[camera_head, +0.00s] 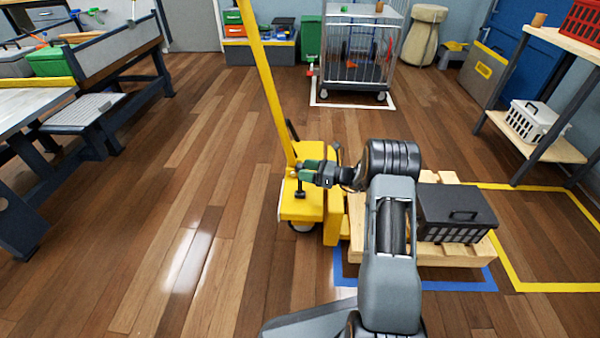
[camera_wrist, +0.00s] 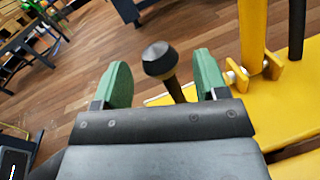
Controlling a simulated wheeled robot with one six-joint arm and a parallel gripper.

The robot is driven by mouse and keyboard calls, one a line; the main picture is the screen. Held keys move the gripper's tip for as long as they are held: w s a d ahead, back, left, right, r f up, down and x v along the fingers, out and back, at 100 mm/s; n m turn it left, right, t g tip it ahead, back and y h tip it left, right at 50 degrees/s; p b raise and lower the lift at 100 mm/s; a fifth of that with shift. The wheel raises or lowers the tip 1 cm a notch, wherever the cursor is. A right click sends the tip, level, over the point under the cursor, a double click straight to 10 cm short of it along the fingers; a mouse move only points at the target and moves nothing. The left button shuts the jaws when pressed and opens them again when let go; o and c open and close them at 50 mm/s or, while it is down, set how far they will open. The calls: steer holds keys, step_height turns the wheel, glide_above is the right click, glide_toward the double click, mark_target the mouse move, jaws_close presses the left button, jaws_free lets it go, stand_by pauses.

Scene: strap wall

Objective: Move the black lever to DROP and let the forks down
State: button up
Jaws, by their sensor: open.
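The yellow pallet truck (camera_head: 305,209) stands in mid-floor with its long yellow handle (camera_head: 262,75) leaning up and to the left. In the wrist view, the black lever (camera_wrist: 159,60) has a rounded knob on a dark stem. My gripper (camera_head: 303,170) is at the truck's top, by the handle's foot. In the wrist view my gripper (camera_wrist: 160,85) is open, its green fingertips on either side of the lever, with gaps showing beside the knob. The lever's lower stem is hidden by the gripper body. No DROP mark is readable. The forks are mostly hidden by the wooden pallet (camera_head: 430,253).
A dark crate (camera_head: 455,213) sits on the pallet, inside blue floor tape (camera_head: 345,281). Yellow tape (camera_head: 545,287) marks floor to the right. A wire cage cart (camera_head: 357,62) stands behind. Shelves (camera_head: 550,149) stand at right, a workbench (camera_head: 85,62) at left. Floor left of the truck is clear.

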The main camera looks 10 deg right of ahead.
steer(key=shift+b+x, duration=0.3)
steer(key=shift+x, duration=0.95)
steer(key=shift+c, duration=0.3)
